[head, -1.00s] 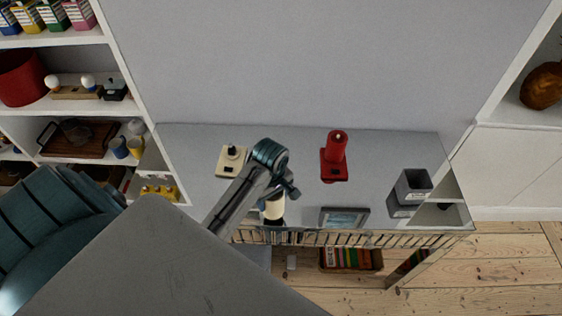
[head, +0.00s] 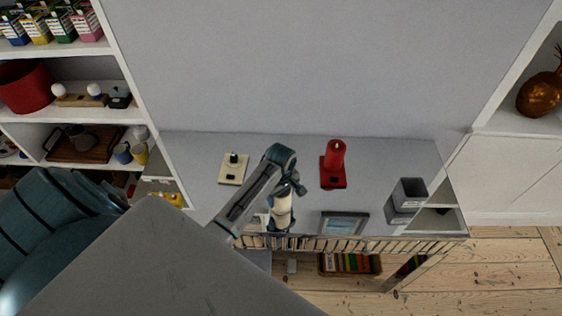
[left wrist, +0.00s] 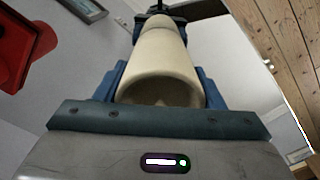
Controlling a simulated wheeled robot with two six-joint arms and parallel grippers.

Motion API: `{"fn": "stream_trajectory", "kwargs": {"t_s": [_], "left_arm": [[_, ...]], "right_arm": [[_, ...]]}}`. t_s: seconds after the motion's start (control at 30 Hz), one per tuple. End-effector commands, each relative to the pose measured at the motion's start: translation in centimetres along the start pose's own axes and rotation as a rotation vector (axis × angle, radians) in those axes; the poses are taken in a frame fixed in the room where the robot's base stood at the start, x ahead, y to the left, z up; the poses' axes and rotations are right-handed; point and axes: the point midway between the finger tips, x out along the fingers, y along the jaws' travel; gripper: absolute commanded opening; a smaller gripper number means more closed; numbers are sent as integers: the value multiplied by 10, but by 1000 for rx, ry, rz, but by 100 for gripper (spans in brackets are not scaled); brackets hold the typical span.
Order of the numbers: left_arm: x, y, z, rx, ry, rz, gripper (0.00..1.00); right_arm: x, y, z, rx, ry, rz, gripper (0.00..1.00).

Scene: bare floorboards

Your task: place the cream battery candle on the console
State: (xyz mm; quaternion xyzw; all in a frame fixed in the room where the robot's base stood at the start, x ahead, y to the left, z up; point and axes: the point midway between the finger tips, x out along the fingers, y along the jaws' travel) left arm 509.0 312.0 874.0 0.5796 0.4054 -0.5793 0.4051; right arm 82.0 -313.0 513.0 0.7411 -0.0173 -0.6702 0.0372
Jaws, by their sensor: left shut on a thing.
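The cream battery candle (head: 282,208) is in my left gripper (head: 279,220), which is shut on it. In the left wrist view the candle (left wrist: 165,65) fills the space between the blue fingers of the left gripper (left wrist: 160,85). The candle is over the front part of the grey console (head: 300,160); I cannot tell whether its base touches the top. My right gripper is not in view.
A red candle (head: 336,155) on a red base and a cream plate with a dark knob (head: 233,168) stand on the console. A picture frame (head: 343,223) lies near the front edge, and a grey box (head: 408,194) stands at the right. Bare console top shows between them.

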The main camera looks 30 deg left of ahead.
Motion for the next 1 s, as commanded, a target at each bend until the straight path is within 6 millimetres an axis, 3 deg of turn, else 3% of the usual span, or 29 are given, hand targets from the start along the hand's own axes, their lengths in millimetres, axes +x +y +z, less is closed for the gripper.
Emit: {"fn": "stream_trajectory", "kwargs": {"t_s": [0.1,0.13,0.2,0.23,0.5,0.67,1.0], "left_arm": [[3,0,0,0,-1,0,35],[2,0,0,0,-1,0,68],[2,0,0,0,-1,0,82],[2,0,0,0,-1,0,84],[1,0,0,0,0,0,84],[-10,1,0,0,1,3,84],[-83,2,-1,0,3,7,84]], "right_arm": [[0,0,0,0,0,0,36],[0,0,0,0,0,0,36],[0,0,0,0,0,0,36],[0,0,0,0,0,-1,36],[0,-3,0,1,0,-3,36],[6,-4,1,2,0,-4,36],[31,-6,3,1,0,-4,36]]}}
